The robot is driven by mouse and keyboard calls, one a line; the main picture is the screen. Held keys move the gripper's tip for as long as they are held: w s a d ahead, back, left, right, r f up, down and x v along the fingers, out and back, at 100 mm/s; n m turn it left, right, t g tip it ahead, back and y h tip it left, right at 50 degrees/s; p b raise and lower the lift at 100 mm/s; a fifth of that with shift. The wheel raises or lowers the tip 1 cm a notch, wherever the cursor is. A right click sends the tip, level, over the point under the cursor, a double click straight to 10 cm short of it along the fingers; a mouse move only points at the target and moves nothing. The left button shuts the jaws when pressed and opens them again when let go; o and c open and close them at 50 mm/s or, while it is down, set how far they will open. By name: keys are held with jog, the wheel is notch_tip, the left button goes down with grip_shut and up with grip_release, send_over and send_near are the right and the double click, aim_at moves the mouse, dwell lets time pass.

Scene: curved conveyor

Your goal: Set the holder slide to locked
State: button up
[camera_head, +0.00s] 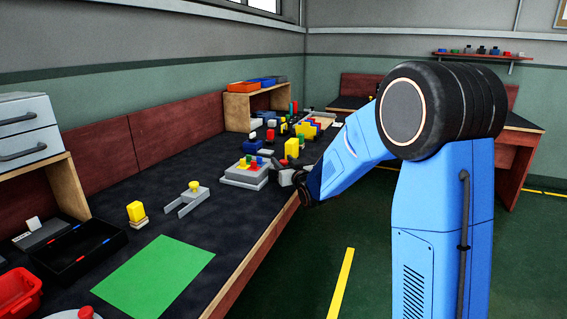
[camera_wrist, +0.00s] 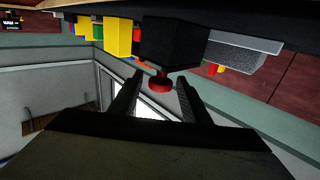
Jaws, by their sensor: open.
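My gripper (camera_head: 290,177) is at the bench's front edge, at the right side of a grey stepped fixture (camera_head: 243,182) with red and yellow knobs. In the wrist view, which looks upside down, the fingers (camera_wrist: 158,100) are apart with nothing held. A red knob (camera_wrist: 160,84) on a black block (camera_wrist: 172,42) shows just beyond and between the fingertips; contact cannot be told. A grey bracket (camera_head: 187,203) with a yellow knob (camera_head: 194,186) lies further left on the bench. I cannot tell which part is the holder slide, nor its setting.
A yellow block (camera_head: 292,148) and several coloured pieces stand crowded behind my gripper. A green mat (camera_head: 155,275), a black tray (camera_head: 85,250) and a red bin (camera_head: 18,292) lie at the near left. The floor in front of the bench is clear.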

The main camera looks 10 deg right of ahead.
grip_shut()
jog(key=shift+w+a, duration=1)
jog(key=shift+a, duration=0.3)
grip_release()
jog(key=shift+a, duration=0.1)
jog(key=s+d, duration=0.2)
jog(key=s, duration=1.5)
jog(key=shift+d, duration=0.35)
